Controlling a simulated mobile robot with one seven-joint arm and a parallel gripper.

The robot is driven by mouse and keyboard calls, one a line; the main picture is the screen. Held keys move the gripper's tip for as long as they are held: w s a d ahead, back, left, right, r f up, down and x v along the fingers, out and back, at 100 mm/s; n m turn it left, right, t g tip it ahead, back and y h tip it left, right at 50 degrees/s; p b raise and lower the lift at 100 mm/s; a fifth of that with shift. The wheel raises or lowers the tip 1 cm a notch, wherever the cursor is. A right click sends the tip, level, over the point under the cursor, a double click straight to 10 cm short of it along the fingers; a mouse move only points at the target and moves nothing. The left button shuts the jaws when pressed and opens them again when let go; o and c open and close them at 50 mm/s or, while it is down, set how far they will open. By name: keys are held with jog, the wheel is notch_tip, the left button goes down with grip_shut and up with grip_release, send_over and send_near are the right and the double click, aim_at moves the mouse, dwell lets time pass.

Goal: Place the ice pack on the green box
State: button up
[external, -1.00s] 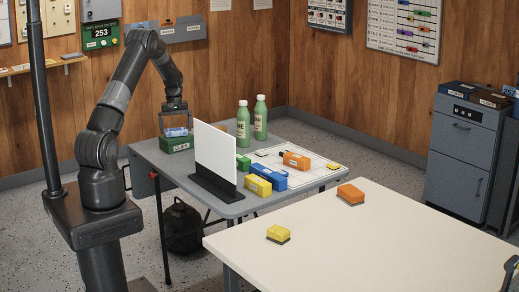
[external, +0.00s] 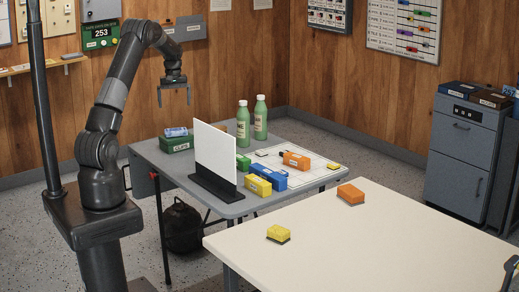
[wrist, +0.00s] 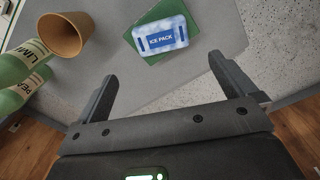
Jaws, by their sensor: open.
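The ice pack (wrist: 161,35), white and blue with a label, lies on top of the green box (wrist: 136,40) in the wrist view. In the external view the ice pack (external: 176,132) also rests on the green box (external: 177,147), at the far left part of the grey table. My gripper (external: 175,98) is open and empty, raised above the box and apart from the ice pack. In the wrist view its two fingers (wrist: 168,88) are spread wide with nothing between them.
A white upright panel (external: 215,153) stands on the grey table (external: 230,208), right of the box. Two green bottles (external: 251,120) stand behind it. Several coloured blocks sit on the table's right part.

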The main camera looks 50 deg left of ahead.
jog(key=s+d+r+m+t, duration=0.1)
jog(key=s+d+r+m, duration=0.25)
jog(key=d+r, duration=0.75)
jog(key=s+d+r+m+t, duration=0.2)
jog(key=s+d+r+m, duration=0.3)
jog(key=d, duration=1)
jog(key=s+d+m+t, duration=0.2)
jog(key=s+d+m, duration=0.3)
jog(key=s+d, duration=1)
jog(key=s, duration=0.3)
jog(key=shift+s+d+t, duration=0.3)
jog(key=shift+s+d, duration=0.05)
jog(key=shift+d, duration=0.05)
